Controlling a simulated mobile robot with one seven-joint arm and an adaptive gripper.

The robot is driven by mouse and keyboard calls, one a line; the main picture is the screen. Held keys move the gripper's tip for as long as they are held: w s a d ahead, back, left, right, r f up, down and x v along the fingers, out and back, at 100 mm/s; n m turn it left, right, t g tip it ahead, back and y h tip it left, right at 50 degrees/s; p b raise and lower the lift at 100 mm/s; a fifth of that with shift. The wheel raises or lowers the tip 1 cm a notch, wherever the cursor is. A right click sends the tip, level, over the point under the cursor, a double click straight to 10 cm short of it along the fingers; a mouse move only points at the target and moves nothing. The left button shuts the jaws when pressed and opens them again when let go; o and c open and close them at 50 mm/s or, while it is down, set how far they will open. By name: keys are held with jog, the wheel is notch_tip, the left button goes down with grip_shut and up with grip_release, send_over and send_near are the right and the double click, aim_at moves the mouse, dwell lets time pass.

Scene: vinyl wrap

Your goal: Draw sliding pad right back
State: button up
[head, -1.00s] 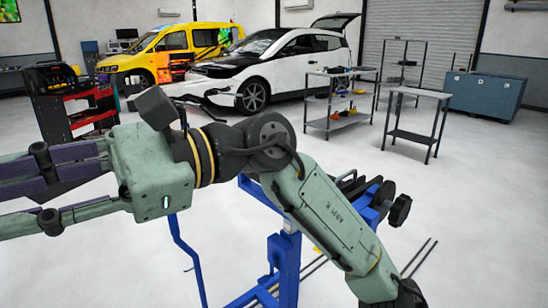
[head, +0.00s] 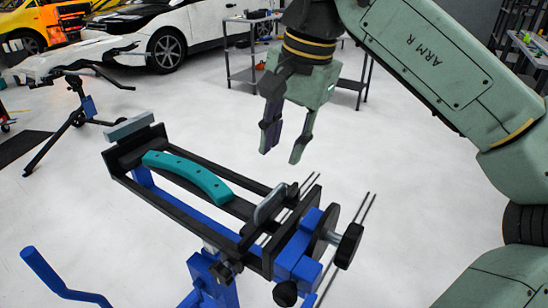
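A clamp stand (head: 150,185) with two black rails fills the middle of the head view. A grey sliding pad (head: 270,203) stands upright between the rails, toward their right end. A teal curved part (head: 188,173) with small holes lies along the rails, left of the pad and apart from it. A grey end pad (head: 129,127) is at the far left end. My gripper (head: 281,155) points down, fingers parted and empty, and appears above and behind the sliding pad in the picture. It does not touch the pad.
A black hand knob (head: 348,245) and thin rods stick out at the clamp's right end. A blue bar (head: 60,290) shows at lower left. Another stand (head: 80,110) is at the left, with a white car (head: 165,35) and a shelf table (head: 240,68) behind.

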aim_at(274, 193)
jog(key=x, duration=0.3)
jog(key=p+x, duration=0.1)
jog(key=x, duration=0.6)
jog(key=shift+w+d+f+p, duration=0.15)
jog(key=shift+w+f+p, duration=0.1)
jog(key=shift+w+p, duration=0.1)
jog(key=shift+c, duration=0.6)
grip_shut()
